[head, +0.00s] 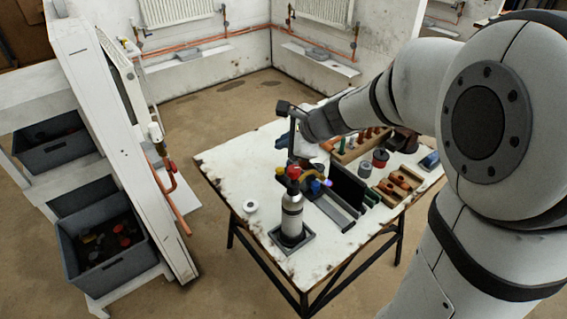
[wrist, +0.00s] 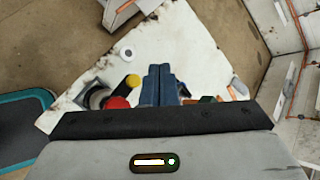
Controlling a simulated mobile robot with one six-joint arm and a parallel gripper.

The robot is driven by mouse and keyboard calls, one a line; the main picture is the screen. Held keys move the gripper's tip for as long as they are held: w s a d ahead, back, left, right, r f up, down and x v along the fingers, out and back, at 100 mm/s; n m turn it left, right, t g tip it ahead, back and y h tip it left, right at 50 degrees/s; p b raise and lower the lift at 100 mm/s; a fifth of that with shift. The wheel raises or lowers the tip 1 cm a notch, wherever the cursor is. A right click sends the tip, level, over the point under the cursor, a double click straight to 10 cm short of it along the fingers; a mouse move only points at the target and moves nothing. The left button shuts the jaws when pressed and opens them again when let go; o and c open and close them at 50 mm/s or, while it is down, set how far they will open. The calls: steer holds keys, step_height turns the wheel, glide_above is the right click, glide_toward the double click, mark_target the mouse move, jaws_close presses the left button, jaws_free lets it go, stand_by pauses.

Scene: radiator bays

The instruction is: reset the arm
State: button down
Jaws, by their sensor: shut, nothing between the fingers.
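My gripper (wrist: 160,70) shows in the wrist view as two blue-grey fingers side by side, shut and empty. They point down over the worn white worktable (head: 235,170). In the head view my arm reaches in from the right, and its end is above the table's middle, behind the gas torch bottle (head: 292,215). The fingertips are hard to make out there. The bottle stands upright in a dark holder at the table's front, with red and yellow parts on top. In the wrist view its red knob (wrist: 117,102) is left of my fingers, apart from them.
A white roll (head: 250,206) lies left of the bottle. A dark upright plate (head: 347,187), wooden trays (head: 398,185) and a red-topped tin (head: 380,158) crowd the table's right. Grey crates (head: 115,250) stand at left beside a leaning panel (head: 110,130). The floor behind the table is clear.

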stand_by(0.5)
steer(key=s+d+n+g+h, duration=0.1)
steer(key=s+d+n+h, duration=0.2)
steer(key=s+n, duration=0.6)
steer(key=s+d+n+g+h, duration=0.2)
steer(key=s+d+n, duration=0.5)
steer(key=s, duration=0.6)
steer(key=shift+s+d+n+h, duration=0.2)
steer(key=shift+d+n+h, duration=0.2)
steer(key=shift+n+h, duration=0.5)
